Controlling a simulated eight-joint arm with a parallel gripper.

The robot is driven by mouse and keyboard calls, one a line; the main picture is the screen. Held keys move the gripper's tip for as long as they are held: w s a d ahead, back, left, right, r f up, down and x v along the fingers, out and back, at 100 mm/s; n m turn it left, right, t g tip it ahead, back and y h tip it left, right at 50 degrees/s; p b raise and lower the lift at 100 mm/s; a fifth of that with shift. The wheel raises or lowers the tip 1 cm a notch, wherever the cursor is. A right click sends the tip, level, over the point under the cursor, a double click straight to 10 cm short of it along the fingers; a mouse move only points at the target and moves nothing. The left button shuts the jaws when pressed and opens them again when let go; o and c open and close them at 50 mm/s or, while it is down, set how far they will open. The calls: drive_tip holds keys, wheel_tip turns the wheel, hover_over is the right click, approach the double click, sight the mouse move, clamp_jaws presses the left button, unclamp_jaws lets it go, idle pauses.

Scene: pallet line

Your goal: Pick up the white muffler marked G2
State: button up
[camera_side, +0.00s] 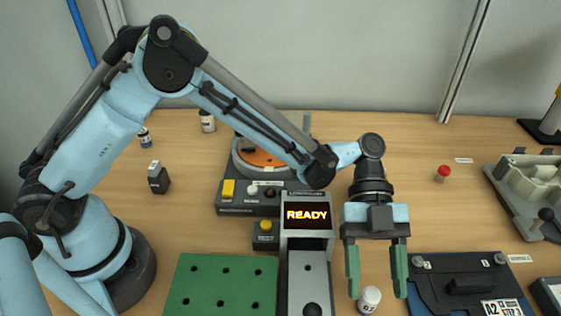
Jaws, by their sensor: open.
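The white muffler marked G2 (369,299) stands near the front edge of the picture, with dark lettering on its side. My gripper (377,287) points down, its two green fingers open and apart. In the picture the muffler shows between the lower ends of the fingers, nearer the left one. I cannot tell from this one view whether the fingers are around it or behind it. They do not look shut on it.
A green plate with holes (222,290) and a grey unit with a READY display (307,215) stand to the left. A dark blue fixture (455,275) sits close on the right. A red knob (444,172) and a grey fixture (525,190) are farther right.

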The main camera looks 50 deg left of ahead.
sight(372, 306)
wheel_tip(372, 306, down, 4)
drive_tip(key=shift+r, duration=0.2)
drive_tip(key=shift+x, duration=1.1)
drive_tip(key=shift+s+d, duration=0.2)
drive_tip(key=shift+d, duration=0.05)
drive_tip(key=c, duration=1)
drive_tip(key=shift+c, duration=0.2)
